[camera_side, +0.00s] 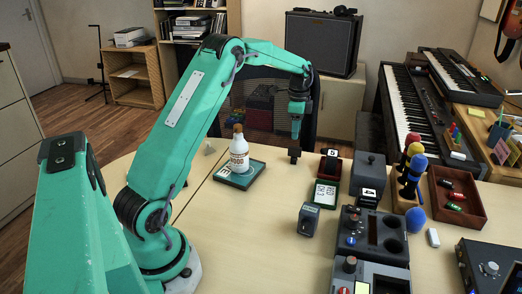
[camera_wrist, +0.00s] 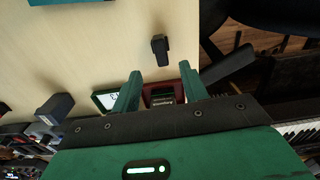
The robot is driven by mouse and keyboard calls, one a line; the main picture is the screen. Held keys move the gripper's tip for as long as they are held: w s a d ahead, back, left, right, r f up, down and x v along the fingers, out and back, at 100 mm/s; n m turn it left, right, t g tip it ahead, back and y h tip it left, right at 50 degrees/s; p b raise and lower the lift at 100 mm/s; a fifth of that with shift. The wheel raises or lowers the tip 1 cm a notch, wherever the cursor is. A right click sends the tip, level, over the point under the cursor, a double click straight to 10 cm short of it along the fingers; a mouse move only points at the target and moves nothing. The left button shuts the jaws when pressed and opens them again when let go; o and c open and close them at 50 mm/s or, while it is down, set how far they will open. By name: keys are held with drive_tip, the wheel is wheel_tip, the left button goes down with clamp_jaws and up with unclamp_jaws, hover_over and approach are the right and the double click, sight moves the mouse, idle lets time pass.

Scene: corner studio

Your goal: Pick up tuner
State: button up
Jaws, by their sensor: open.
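A small black upright object (camera_side: 294,155), apparently the clip-on tuner, stands on the bare table just below my gripper (camera_side: 296,132) in the side view. In the wrist view the tuner (camera_wrist: 160,48) lies beyond the fingertips, apart from them. My gripper (camera_wrist: 160,84) is open, with its two teal fingers spread and nothing held. It hangs above the table. A small red tray (camera_wrist: 160,95) shows between the fingers in the wrist view, farther below them.
The table between is clear.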

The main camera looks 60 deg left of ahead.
sight(295, 147)
drive_tip(key=shift+w+a+f, duration=0.1)
drive_tip(key=shift+a+f, duration=0.1)
drive_tip(key=shift+f, duration=0.1)
drive_tip(key=shift+d+f, duration=0.15)
drive_tip(key=shift+f, duration=3.75)
clamp_jaws()
drive_tip(key=shift+r, duration=0.15)
